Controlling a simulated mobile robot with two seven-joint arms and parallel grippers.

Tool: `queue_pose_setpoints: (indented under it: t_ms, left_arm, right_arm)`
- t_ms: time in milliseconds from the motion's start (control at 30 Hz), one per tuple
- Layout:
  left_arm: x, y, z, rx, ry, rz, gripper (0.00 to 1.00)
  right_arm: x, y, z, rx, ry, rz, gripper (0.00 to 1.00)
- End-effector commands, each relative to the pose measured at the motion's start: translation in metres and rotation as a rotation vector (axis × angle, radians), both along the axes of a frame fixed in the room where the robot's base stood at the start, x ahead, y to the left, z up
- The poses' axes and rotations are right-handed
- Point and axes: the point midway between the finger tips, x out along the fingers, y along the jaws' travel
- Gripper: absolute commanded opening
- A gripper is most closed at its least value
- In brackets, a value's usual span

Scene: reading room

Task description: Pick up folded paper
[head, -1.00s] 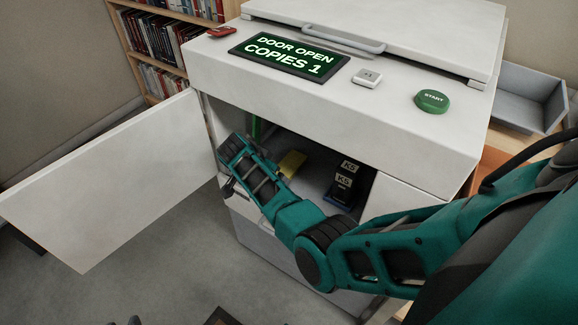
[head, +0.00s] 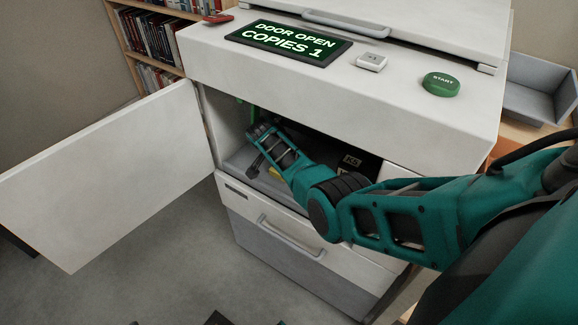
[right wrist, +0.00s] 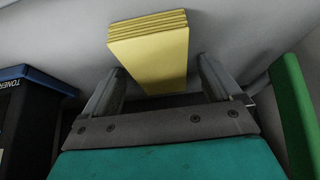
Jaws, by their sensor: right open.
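The folded paper is a yellow pleated stack inside the open copier compartment. In the right wrist view the folded paper (right wrist: 150,55) lies ahead of the jaws, its near end between the two fingers. In the head view only a small yellow part of the folded paper (head: 274,173) shows beside my arm.
A dark toner box (right wrist: 28,115) with a blue top stands left of the jaws, and a green bar (right wrist: 293,110) is close on the right. The copier door (head: 110,170) stands open at the left. The copier's top panel (head: 300,85) overhangs the opening.

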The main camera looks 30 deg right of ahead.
Motion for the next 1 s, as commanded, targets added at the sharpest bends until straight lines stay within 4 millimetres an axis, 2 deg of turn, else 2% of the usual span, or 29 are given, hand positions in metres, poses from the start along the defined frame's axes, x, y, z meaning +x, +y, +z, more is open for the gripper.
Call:
queue_pose_setpoints:
  t_ms: [167, 767, 1000]
  left_arm:
    - [0.001, 0.0001, 0.0015, 0.0, -0.002, 0.0, 0.34]
    - [-0.0001, 0.0023, 0.0006, 0.009, -0.002, -0.006, 0.34]
    - [-0.0017, 0.0024, 0.0001, 0.01, 0.002, -0.006, 0.34]
  right_arm:
    - [0.0, -0.0001, 0.001, 0.0, 0.0, 0.0, 0.9]
    - [-0.0002, 0.0002, 0.0008, -0.001, 0.0, 0.001, 0.32]
    - [-0.0001, 0.0003, 0.0013, -0.001, 0.0, 0.0, 0.32]
